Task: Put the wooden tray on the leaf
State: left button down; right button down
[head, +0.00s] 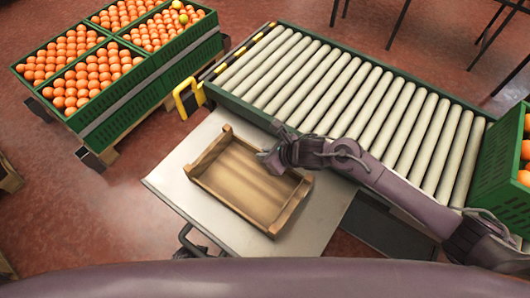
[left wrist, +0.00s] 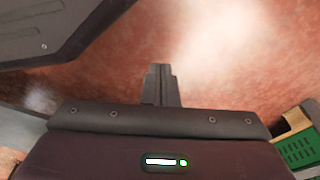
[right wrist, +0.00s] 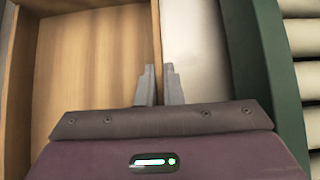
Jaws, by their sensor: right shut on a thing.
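The wooden tray (head: 235,208) is empty and lies over the pale grey leaf (head: 312,225), beside the roller conveyor. I cannot tell whether its whole underside touches the leaf. My right gripper (head: 275,160) is shut on the tray's side wall nearest the conveyor. In the right wrist view the fingers (right wrist: 160,88) straddle that wall, with the tray's floor (right wrist: 90,65) to the left and the leaf (right wrist: 195,60) to the right. My left gripper (left wrist: 162,85) is shut and empty above the red floor in the left wrist view.
The roller conveyor (head: 345,95) runs along the leaf's far side, with a yellow handle (head: 188,98) at its left end. Green crates of oranges (head: 95,85) stand at the upper left. Another green crate (head: 500,170) sits at the right edge.

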jog(key=c, duration=1.8)
grip_release()
jog(key=shift+c, duration=0.2)
jog(key=shift+o, duration=1.3)
pick_arm(q)
jog(key=shift+w+r, duration=0.2)
jog(key=shift+w, duration=0.05)
jog(key=shift+s, duration=0.1)
pick_arm(e)
jog(key=shift+r, duration=0.2)
